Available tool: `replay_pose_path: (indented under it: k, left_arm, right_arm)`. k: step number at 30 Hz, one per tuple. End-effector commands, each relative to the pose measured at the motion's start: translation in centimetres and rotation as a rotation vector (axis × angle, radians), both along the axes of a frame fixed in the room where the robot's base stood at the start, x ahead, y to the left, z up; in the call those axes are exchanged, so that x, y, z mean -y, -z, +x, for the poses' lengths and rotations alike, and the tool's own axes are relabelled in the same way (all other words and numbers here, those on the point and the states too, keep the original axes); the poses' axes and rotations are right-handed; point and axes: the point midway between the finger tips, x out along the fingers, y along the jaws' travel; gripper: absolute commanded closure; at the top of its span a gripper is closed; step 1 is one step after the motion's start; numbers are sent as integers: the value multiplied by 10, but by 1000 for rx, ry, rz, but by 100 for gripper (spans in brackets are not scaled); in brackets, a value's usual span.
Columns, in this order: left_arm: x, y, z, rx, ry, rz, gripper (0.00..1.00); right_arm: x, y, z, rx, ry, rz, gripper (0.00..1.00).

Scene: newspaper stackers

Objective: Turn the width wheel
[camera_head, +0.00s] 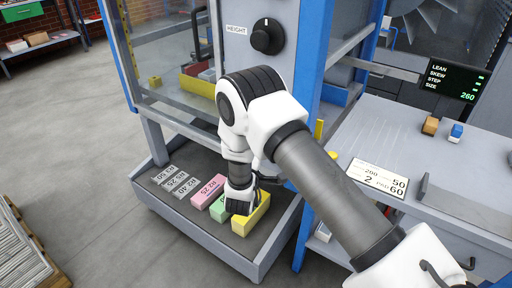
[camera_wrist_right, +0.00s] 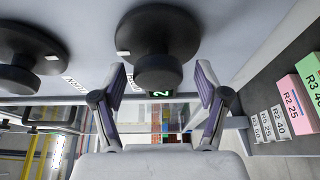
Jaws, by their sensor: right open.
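In the right wrist view, a dark round wheel (camera_wrist_right: 157,35) with a white mark on its rim stands out from a pale panel. My right gripper (camera_wrist_right: 160,70) is open, with one fingertip on either side of the wheel's hub; I cannot tell whether they touch it. A second dark wheel (camera_wrist_right: 22,50) is to the left. Their labels are too unclear to read, so I cannot tell which is the width wheel. In the head view, the height wheel (camera_head: 267,37) is on the machine's upper front.
Pink (camera_head: 209,191), green (camera_head: 219,209) and yellow (camera_head: 251,214) blocks sit on a low grey tray (camera_head: 262,253), with several grey plates beside them. A side table (camera_head: 455,137) at right holds small blocks and a number card (camera_head: 378,180). A display (camera_head: 455,81) reads size 260.

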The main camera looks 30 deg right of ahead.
Motion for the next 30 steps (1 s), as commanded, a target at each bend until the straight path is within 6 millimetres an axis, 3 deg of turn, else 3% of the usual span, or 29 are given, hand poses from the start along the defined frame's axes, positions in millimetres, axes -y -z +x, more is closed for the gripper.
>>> replay_pose_path:
  k: [9,11,14,15,30]
  left_arm:
    - [0,0,0,0,0,0,2]
    - [0,0,0,0,0,0,2]
    - [0,0,0,0,0,0,2]
    - [0,0,0,0,0,0,2]
    - [0,6,0,0,0,0,2]
  right_arm:
    - [7,0,7,-1,-1,-1,26]
    - [7,0,6,-1,-1,-1,44]
    - [7,0,6,-2,-1,-1,79]
    - [7,0,6,-1,-1,-1,86]
    - [7,2,6,66,0,27,86]
